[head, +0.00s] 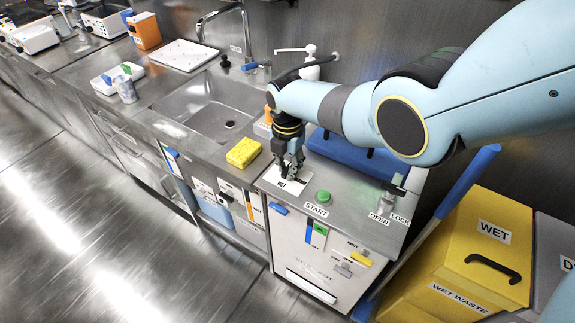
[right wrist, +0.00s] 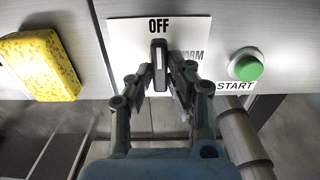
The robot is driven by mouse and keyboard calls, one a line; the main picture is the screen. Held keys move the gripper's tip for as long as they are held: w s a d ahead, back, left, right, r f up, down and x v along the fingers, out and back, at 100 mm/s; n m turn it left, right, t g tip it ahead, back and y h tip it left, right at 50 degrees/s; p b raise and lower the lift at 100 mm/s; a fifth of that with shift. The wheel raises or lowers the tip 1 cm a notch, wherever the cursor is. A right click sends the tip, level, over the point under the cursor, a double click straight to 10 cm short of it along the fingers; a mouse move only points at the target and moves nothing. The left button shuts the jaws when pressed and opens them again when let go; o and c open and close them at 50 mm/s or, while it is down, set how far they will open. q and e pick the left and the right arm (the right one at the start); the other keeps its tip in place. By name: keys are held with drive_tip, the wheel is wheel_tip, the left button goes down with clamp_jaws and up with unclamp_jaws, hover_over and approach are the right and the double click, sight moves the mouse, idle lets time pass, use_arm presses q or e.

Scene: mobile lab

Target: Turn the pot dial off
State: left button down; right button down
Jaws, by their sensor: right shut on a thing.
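The pot dial (right wrist: 158,62) is a dark bar knob with a light line along its top, on a white plate (right wrist: 120,35). In the right wrist view the bar stands upright in the picture, its end under the printed word OFF. A partly hidden label to its right ends in "RM". My right gripper (right wrist: 158,80) is shut on the dial, a finger on each side. In the head view my right gripper (head: 291,177) reaches down to the white plate (head: 293,183) on the metal counter and hides most of the dial. My left gripper is not in view.
A green START button (head: 323,197) sits right of the plate. A yellow sponge (head: 243,152) lies to the left, beside the sink (head: 200,108). A blue lid-like block (head: 350,153) is behind. An OPEN/LOCK lever (head: 386,203) and a yellow wet-waste bin (head: 455,265) are at right.

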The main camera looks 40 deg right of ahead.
sight(287, 169)
drive_tip(key=c, duration=1.3)
unclamp_jaws()
drive_tip(key=shift+r, duration=0.1)
wheel_tip(287, 169, up, 12)
drive_tip(key=shift+f, duration=0.1)
drive_tip(key=shift+s, duration=0.1)
